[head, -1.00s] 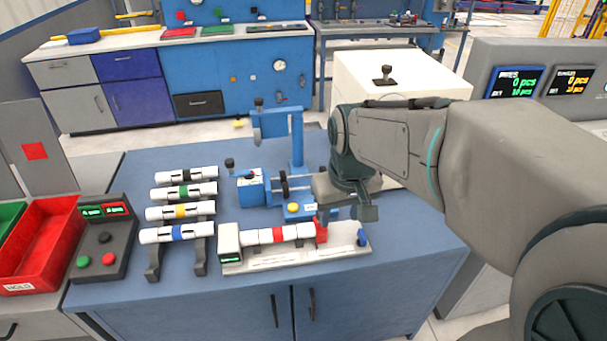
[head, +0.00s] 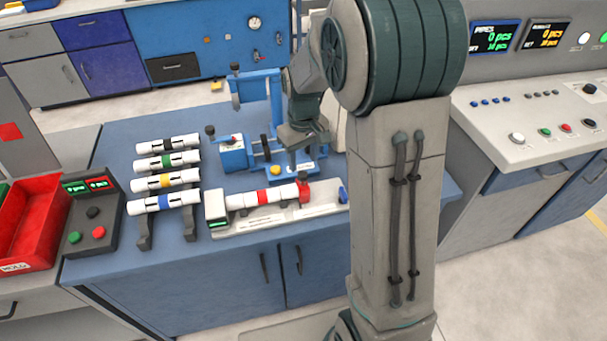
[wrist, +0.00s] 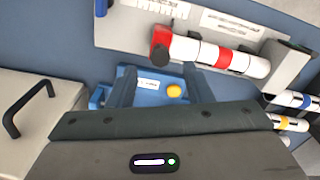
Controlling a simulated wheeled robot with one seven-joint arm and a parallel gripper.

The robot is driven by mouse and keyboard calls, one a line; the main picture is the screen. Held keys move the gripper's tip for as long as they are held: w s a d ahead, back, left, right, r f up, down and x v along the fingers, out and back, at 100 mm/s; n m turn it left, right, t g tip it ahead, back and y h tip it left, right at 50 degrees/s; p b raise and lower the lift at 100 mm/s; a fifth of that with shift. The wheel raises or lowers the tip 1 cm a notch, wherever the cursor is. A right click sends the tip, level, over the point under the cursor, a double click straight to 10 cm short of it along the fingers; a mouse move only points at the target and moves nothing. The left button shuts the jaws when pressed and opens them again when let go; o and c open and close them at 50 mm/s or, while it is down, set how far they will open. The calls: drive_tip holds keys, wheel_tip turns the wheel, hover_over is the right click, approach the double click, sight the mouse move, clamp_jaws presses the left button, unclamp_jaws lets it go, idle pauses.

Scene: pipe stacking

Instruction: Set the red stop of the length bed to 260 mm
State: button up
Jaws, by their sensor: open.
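The length bed (head: 275,225) is a pale plate with a green-lit readout at its left end, on the blue bench. A white pipe (head: 249,198) with a red band lies along it. The red stop (head: 305,192) stands at the pipe's right end; whether they touch is unclear. In the wrist view the red stop (wrist: 160,46) is near the top centre, beside the pipe (wrist: 205,54). My gripper (wrist: 160,86) is open and empty, apart from the stop. In the head view it hangs behind and above the stop; its fingertips are hard to make out.
A blue device with a yellow button (head: 275,171) stands close behind the bed, below my gripper. Several banded pipes (head: 168,162) lie on a rack at left. A button box (head: 93,222) and red tray (head: 30,222) are farther left.

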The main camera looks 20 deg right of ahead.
sight(304, 175)
wheel_tip(304, 175, down, 7)
drive_tip(key=shift+f, duration=0.1)
idle(0.3)
clamp_jaws()
